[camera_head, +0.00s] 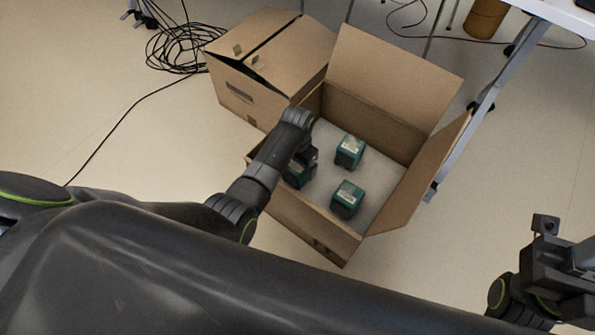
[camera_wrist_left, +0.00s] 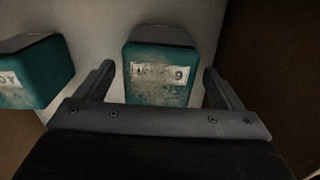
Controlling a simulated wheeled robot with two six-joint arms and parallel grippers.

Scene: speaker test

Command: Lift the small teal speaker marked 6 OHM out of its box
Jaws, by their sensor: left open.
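Three small teal speakers stand apart in an open cardboard box (camera_head: 388,215): one at the back (camera_head: 350,151), one at the front (camera_head: 347,199), and one at the left (camera_head: 298,175), partly hidden by my left gripper (camera_head: 308,158). In the left wrist view, the open left gripper (camera_wrist_left: 160,82) has a finger on each side of a teal speaker (camera_wrist_left: 158,88). Its worn label appears upside down, with a 6-like mark. Another teal speaker (camera_wrist_left: 40,75) is outside the left finger. Labels are too small in the head view. My right gripper (camera_head: 552,245) is outside the box; its jaws are unclear.
A closed cardboard box (camera_head: 262,62) stands against the open one at the back left. The open box's raised flaps (camera_head: 395,75) stand at the back and right. A table leg (camera_head: 487,100) is close on the right. Black cables (camera_head: 178,50) lie coiled on the floor.

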